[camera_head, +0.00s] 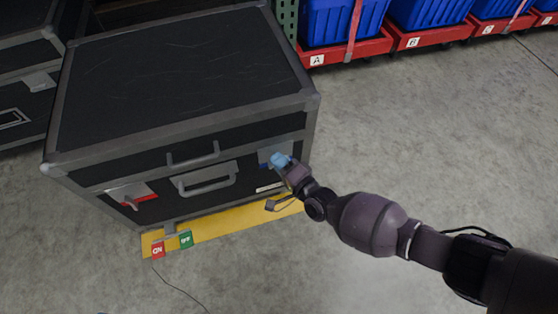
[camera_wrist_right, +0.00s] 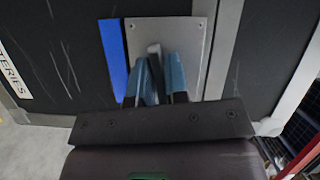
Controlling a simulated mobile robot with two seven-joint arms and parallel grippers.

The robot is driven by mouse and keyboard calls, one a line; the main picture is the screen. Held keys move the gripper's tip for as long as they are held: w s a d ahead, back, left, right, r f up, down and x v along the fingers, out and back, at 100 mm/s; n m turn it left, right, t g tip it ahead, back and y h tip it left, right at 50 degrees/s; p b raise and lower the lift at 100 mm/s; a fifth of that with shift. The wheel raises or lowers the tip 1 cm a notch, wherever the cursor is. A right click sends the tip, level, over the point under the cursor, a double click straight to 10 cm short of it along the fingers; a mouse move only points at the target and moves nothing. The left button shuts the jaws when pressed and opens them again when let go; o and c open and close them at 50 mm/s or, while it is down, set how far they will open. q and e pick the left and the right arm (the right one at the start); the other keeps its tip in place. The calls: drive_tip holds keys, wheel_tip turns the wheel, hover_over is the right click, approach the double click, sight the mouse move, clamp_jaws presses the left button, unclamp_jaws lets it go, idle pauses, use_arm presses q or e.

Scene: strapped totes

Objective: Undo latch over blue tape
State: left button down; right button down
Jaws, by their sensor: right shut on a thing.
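A black flight case (camera_head: 180,80) with grey metal edges stands on the floor. On the right of its front is a grey latch plate (camera_wrist_right: 192,35) with blue tape (camera_wrist_right: 113,58) beside it; the tape shows small in the head view (camera_head: 264,158). My right gripper (camera_head: 280,160) is at this latch, its blue fingertips (camera_wrist_right: 160,75) against the plate area. It is shut on the grey latch lever (camera_wrist_right: 154,50), which stands between the fingers. The fingers hide the lower part of the latch. My left gripper is not in view.
Another latch by red tape (camera_head: 133,193) sits on the case's front left, with a handle (camera_head: 207,180) between. A yellow floor strip (camera_head: 225,219) runs along the front. Blue totes (camera_head: 328,22) on red carts stand behind. The floor at right is clear.

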drive_tip(key=shift+r+n, duration=0.2)
drive_tip(key=shift+n, duration=0.2)
drive_tip(key=shift+w+n+h+p, duration=0.1)
drive_tip(key=shift+n+h+p, duration=0.2)
drive_tip(key=shift+p, duration=0.15)
drive_tip(key=shift+r+n+g+p, duration=0.1)
drive_tip(key=shift+n+g+p, duration=0.2)
drive_tip(key=shift+n+p, duration=0.1)
drive_tip(key=shift+r+n+h+p, duration=0.1)
drive_tip(key=shift+n+h+p, duration=0.7)
drive_tip(key=shift+n, duration=0.3)
drive_tip(key=n+h+p, duration=0.2)
drive_tip(key=n, duration=0.1)
drive_tip(key=shift+g, duration=0.3)
drive_tip(key=n, duration=0.1)
drive_tip(key=n+h+p, duration=0.1)
drive_tip(key=shift+f+n+p, duration=0.25)
drive_tip(key=shift+n+p, duration=0.05)
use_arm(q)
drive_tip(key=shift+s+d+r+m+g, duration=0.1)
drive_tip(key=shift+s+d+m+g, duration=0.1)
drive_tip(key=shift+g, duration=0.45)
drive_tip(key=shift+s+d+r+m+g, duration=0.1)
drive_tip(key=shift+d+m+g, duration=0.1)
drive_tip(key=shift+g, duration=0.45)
use_arm(e)
drive_tip(key=shift+f+n+t+h, duration=0.15)
drive_tip(key=shift+n+t+h, duration=0.25)
drive_tip(key=shift+n+h, duration=0.55)
